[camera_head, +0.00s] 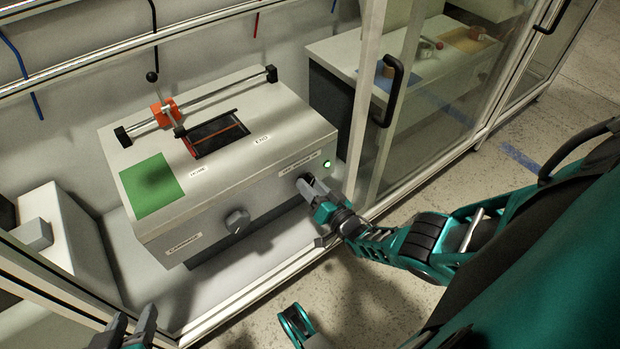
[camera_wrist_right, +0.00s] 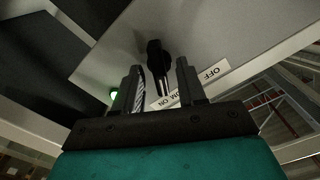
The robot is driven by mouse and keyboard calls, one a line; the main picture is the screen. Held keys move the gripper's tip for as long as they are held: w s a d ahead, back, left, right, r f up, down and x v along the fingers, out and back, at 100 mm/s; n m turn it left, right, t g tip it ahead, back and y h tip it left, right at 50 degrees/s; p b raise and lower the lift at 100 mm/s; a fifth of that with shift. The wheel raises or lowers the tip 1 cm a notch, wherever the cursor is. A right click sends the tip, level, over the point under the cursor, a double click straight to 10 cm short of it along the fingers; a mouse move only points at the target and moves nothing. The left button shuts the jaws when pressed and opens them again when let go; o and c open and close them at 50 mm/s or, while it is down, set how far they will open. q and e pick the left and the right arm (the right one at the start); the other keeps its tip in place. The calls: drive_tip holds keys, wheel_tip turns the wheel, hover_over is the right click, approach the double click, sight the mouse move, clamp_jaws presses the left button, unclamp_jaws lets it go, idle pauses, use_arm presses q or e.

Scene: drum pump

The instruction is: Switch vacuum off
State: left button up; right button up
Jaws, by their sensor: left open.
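The vacuum switch is a black knob (camera_wrist_right: 156,58) on the machine's front face. In the right wrist view it lies ahead of and between my right gripper's fingers (camera_wrist_right: 160,75), with gaps on both sides. In the head view my right gripper (camera_head: 306,184) is at the front face and hides the knob. My left gripper (camera_head: 132,322) is open and empty at the bottom left.
The grey machine (camera_head: 215,185) carries a rail with an orange carriage (camera_head: 164,112), a green square (camera_head: 151,185) and a front dial (camera_head: 237,221). A glass door frame (camera_head: 365,110) with a black handle (camera_head: 391,90) stands close right of my right gripper.

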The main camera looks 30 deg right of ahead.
use_arm(q)
drive_tip(key=shift+r, duration=0.1)
use_arm(e)
clamp_jaws()
drive_tip(key=shift+n, duration=0.3)
use_arm(q)
drive_tip(key=shift+w+d+b, duration=0.15)
drive_tip(key=shift+b, duration=0.3)
use_arm(e)
drive_tip(key=n, duration=1.1)
drive_tip(key=shift+w+a+r, duration=0.1)
drive_tip(key=shift+a, duration=0.05)
drive_tip(key=shift+n, duration=0.3)
use_arm(q)
drive_tip(key=shift+f, duration=0.2)
use_arm(e)
unclamp_jaws()
use_arm(q)
drive_tip(key=shift+f, duration=0.1)
drive_tip(key=shift+s, duration=0.2)
